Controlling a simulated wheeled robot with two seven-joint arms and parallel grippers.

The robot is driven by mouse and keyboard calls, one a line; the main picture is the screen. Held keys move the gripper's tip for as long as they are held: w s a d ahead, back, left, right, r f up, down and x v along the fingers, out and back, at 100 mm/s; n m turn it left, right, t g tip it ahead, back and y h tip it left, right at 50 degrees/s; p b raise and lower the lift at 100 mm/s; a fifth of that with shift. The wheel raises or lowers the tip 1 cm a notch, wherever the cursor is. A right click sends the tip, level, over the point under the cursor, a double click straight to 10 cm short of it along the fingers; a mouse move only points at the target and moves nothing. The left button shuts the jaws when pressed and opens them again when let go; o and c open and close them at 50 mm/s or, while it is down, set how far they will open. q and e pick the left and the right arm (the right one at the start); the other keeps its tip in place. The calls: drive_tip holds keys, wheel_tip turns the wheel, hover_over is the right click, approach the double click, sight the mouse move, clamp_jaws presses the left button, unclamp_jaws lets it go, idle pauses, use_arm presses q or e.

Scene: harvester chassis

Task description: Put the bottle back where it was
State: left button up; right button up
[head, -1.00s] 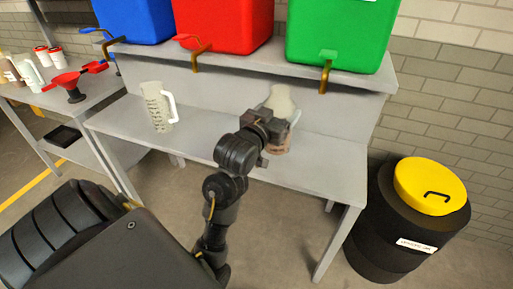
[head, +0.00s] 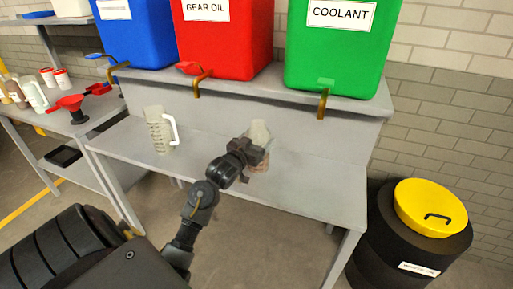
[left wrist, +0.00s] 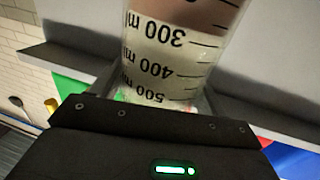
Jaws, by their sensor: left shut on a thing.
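My left gripper (head: 250,152) is shut on a clear graduated vessel (head: 259,134) over the right half of the grey bench (head: 310,185). The vessel has brownish contents in its lower part and looks close to upright; I cannot tell whether it touches the bench top. In the left wrist view the vessel (left wrist: 165,55) appears upside down, with marks from 300 to 500 ml, between the fingers of the gripper (left wrist: 160,100). Several bottles, one a white bottle (head: 34,97), stand on the side table at the far left. My right gripper is not in view.
A graduated jug (head: 156,132) with a white handle stands on the bench's left half. Blue (head: 138,40), red (head: 225,45) and green (head: 335,55) tanks with taps sit on the shelf above. A black drum (head: 410,240) with a yellow lid stands right. A red funnel (head: 73,103) is left.

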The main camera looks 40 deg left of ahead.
use_arm(q)
drive_tip(key=f, duration=0.3)
drive_tip(key=shift+w+a+f, duration=0.1)
drive_tip(key=shift+a+f, duration=0.1)
drive_tip(key=shift+f, duration=0.2)
drive_tip(key=o, duration=1.3)
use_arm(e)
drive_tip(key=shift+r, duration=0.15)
use_arm(q)
drive_tip(key=shift+s, duration=0.2)
drive_tip(key=s, duration=0.3)
drive_tip(key=s+d, duration=0.1)
drive_tip(key=s, duration=0.7)
drive_tip(key=shift+s+d+b, duration=0.25)
drive_tip(key=shift+d+b, duration=0.05)
drive_tip(key=shift+d, duration=0.05)
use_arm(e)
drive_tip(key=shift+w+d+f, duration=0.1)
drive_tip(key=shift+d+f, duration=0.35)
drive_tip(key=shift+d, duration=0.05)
